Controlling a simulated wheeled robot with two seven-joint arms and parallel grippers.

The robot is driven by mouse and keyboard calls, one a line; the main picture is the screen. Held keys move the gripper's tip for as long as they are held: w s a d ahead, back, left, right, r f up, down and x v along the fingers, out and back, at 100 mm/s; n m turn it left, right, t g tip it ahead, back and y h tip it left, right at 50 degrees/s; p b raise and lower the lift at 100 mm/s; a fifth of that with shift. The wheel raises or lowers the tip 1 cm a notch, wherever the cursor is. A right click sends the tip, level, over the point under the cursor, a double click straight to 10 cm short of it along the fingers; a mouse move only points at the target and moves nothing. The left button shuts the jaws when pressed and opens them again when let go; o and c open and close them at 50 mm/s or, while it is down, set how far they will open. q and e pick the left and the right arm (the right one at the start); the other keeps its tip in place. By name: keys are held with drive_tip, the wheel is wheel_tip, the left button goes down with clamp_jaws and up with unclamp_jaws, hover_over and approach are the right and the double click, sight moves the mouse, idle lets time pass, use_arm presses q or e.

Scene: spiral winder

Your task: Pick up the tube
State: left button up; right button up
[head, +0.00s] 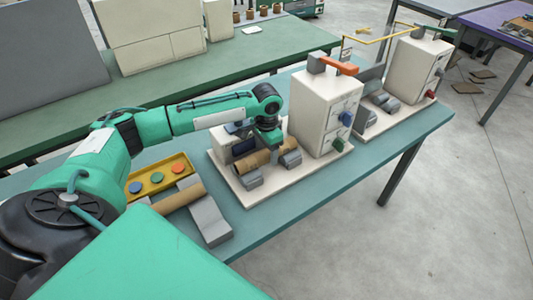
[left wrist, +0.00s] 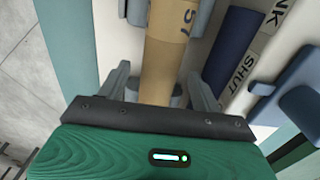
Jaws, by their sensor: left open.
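A brown cardboard tube (head: 250,163) lies across grey supports on the white base of the near winder. In the left wrist view the tube (left wrist: 170,55) carries the dark marking "57". My left gripper (head: 266,143) is over this tube, its arm reaching in from the left. In the left wrist view my left gripper (left wrist: 160,88) is open, with one finger on each side of the tube. Whether the fingers touch it cannot be told. A second brown tube (head: 182,196) lies at the left, partly hidden by my arm. My right gripper is not in view.
The white winder housing (head: 325,108) stands right of the tube. A dark blue roller (left wrist: 232,45) lies beside the tube. A yellow button panel (head: 160,175) and a grey block (head: 210,220) are at the left. Another winder (head: 417,70) stands farther back.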

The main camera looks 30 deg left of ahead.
use_arm(q)
drive_tip(key=shift+f, duration=0.6)
drive_tip(key=c, duration=1.1)
drive_tip(key=shift+r, duration=0.1)
